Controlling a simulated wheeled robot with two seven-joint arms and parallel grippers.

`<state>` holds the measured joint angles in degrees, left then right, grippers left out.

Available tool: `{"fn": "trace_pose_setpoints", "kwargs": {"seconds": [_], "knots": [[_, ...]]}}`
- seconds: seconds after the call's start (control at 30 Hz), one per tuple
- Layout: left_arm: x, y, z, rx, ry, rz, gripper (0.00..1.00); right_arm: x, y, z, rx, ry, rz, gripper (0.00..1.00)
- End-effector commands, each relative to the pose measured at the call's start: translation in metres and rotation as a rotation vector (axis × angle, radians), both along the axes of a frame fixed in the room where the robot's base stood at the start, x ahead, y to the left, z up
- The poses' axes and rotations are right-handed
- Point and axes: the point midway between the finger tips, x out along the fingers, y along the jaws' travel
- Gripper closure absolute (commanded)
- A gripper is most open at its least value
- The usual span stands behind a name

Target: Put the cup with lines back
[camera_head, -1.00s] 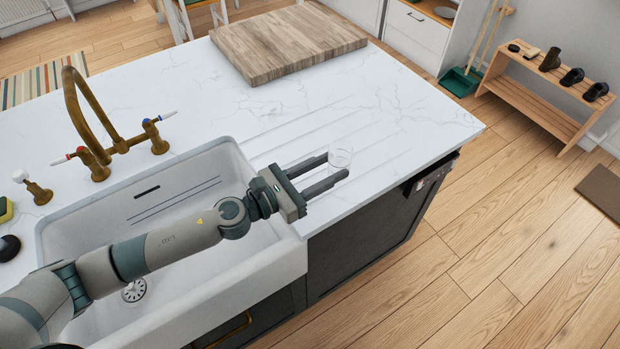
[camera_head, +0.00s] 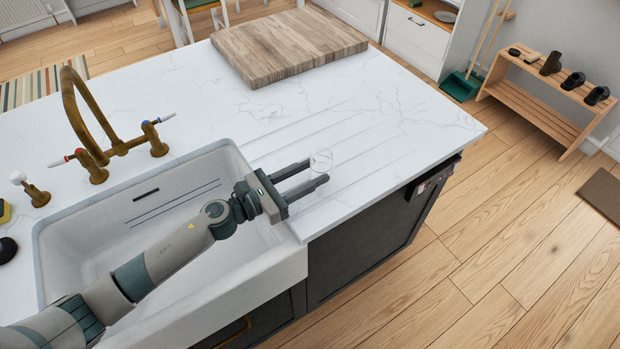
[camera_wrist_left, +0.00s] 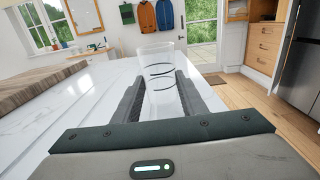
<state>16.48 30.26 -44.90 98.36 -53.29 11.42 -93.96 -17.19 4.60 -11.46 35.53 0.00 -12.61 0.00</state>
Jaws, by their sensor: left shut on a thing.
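A small clear cup (camera_head: 321,161) is at the fingertips of my left gripper (camera_head: 308,174), over the grooved part of the white countertop right of the sink. In the left wrist view the clear cup (camera_wrist_left: 160,72) shows dark curved lines on its side and stands upright between the two dark fingers (camera_wrist_left: 160,98). The left gripper is shut on it. I cannot tell whether the cup's base touches the counter. My right gripper is not in view.
A white sink (camera_head: 70,240) lies under my left arm, with a brass tap (camera_head: 118,148) behind it. A wooden board (camera_head: 285,45) lies at the back of the countertop (camera_head: 330,100). Grooves and free counter surround the cup. The counter's right edge drops to a wooden floor (camera_head: 480,230).

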Motion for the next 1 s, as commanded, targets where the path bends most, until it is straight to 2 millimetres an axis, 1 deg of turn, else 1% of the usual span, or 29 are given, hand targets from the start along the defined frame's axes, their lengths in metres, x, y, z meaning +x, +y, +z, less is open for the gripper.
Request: {"fn": "trace_pose_setpoints", "kwargs": {"seconds": [0.03,0.1,0.2,0.5,0.7,0.73,0.77,0.8,1.0], "knots": [[0.000,-0.001,-0.007,-0.004,0.006,0.002,0.91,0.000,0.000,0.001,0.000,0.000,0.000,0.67],[0.000,-0.001,-0.015,-0.003,0.004,0.002,0.91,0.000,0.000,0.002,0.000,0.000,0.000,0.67],[0.000,0.000,-0.021,-0.001,0.002,0.001,0.91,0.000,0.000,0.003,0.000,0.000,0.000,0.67],[0.000,0.000,-0.023,0.001,-0.001,0.000,0.91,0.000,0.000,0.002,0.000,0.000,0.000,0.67],[0.000,0.000,-0.028,0.000,0.000,0.000,0.91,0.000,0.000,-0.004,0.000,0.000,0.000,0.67],[0.000,0.000,-0.027,0.000,0.000,0.000,0.55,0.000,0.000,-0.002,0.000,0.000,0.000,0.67],[0.000,0.000,-0.026,0.000,0.000,0.000,0.47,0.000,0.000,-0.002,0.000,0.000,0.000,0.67],[0.000,0.000,-0.026,0.000,0.000,0.000,0.43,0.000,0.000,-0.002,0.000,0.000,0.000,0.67],[0.000,0.000,-0.026,0.000,0.000,0.000,0.43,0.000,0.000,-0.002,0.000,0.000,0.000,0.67]]}}
